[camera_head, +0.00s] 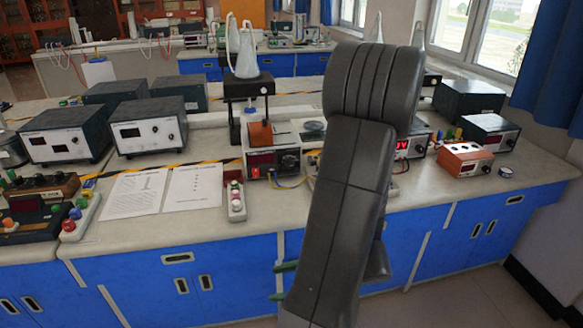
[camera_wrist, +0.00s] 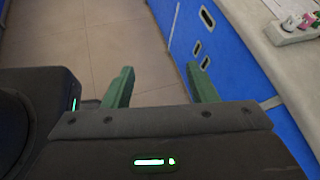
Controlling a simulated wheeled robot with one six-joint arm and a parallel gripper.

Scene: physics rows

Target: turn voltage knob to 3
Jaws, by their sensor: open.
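A power unit (camera_head: 260,165) with a red display and a black round knob (camera_head: 290,160) stands on the bench, left of my arm. A second unit (camera_head: 418,147) with a lit red display stands right of my arm and is partly hidden by it. I cannot tell which unit carries the voltage knob, nor read any dial marks. My gripper (camera_wrist: 160,82) is open and empty, its two green fingers apart. In the head view the green fingertips (camera_head: 281,281) show low, in front of the blue cabinets and below the benchtop. Neither unit shows in the wrist view.
The bench edge and blue cabinets (camera_head: 150,290) lie near my gripper. A white block with coloured knobs (camera_head: 235,201) stands near the bench's front edge, beside paper sheets (camera_head: 193,187). An orange box (camera_head: 465,159) sits at right. Open floor (camera_wrist: 100,40) shows in the wrist view.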

